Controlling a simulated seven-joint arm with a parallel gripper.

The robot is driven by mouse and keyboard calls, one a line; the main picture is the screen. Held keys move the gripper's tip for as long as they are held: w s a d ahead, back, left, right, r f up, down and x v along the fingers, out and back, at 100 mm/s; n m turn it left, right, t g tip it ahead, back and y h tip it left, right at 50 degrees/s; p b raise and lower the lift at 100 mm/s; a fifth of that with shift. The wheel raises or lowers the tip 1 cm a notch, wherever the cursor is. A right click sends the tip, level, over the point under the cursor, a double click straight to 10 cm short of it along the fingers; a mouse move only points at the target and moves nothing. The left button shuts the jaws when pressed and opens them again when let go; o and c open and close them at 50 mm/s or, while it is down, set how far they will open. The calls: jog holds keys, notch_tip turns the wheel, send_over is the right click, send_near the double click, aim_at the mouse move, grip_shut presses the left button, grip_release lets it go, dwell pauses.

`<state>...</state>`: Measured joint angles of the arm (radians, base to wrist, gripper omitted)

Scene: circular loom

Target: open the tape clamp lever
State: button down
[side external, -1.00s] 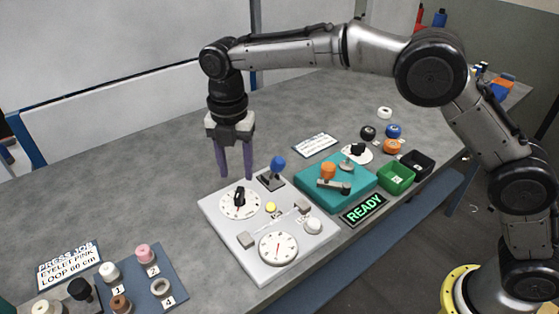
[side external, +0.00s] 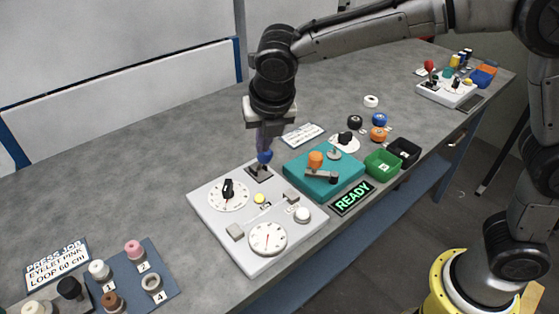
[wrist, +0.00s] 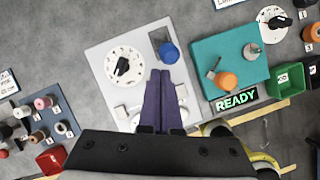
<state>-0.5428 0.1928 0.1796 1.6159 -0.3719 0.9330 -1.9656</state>
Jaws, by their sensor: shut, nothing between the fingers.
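A lever with a blue ball knob (side external: 265,157) stands on a dark base (side external: 258,174) at the back right of the white panel (side external: 215,240). It appears to be the clamp lever. In the wrist view the blue knob (wrist: 169,53) covers part of the base. My gripper (side external: 267,146) points down at the knob, with its purple fingers together and empty. In the wrist view the closed fingertips (wrist: 160,72) lie just below and left of the knob. I cannot tell whether they touch it.
The panel also carries a black-knobbed dial (side external: 228,190), a yellow button (side external: 259,198), a round gauge (side external: 268,238) and small grey blocks. A teal box (side external: 325,180) with an orange knob stands to the right, beside the READY sign (side external: 352,198).

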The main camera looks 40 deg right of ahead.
aim_at(262, 159)
jog(key=s+d+n+t+y, duration=0.1)
jog(key=s+d+n, duration=0.1)
jog(key=s, duration=0.3)
jog(key=s+d+n+t+y, duration=0.1)
jog(key=s+d+n+t, duration=0.1)
jog(key=s+n, duration=0.3)
jog(key=shift+s+d+t, duration=0.25)
jog(key=shift+s+t, duration=0.05)
jog(key=shift+s, duration=0.1)
jog(key=shift+w+f, duration=0.1)
jog(key=shift+f, duration=0.15)
jog(key=x, duration=0.9)
jog(key=shift+w+f, duration=0.2)
jog(key=shift+f, duration=0.1)
jog(key=shift+w+a+r, duration=0.15)
jog(key=shift+w+r, duration=0.15)
jog(key=shift+w, duration=0.3)
jog(key=shift+w+a+r, duration=0.1)
jog(key=shift+w+r, duration=0.15)
jog(key=shift+w, duration=0.35)
jog(key=shift+w+a+r, duration=0.15)
jog(key=shift+w+r, duration=0.15)
jog(key=shift+w, duration=0.3)
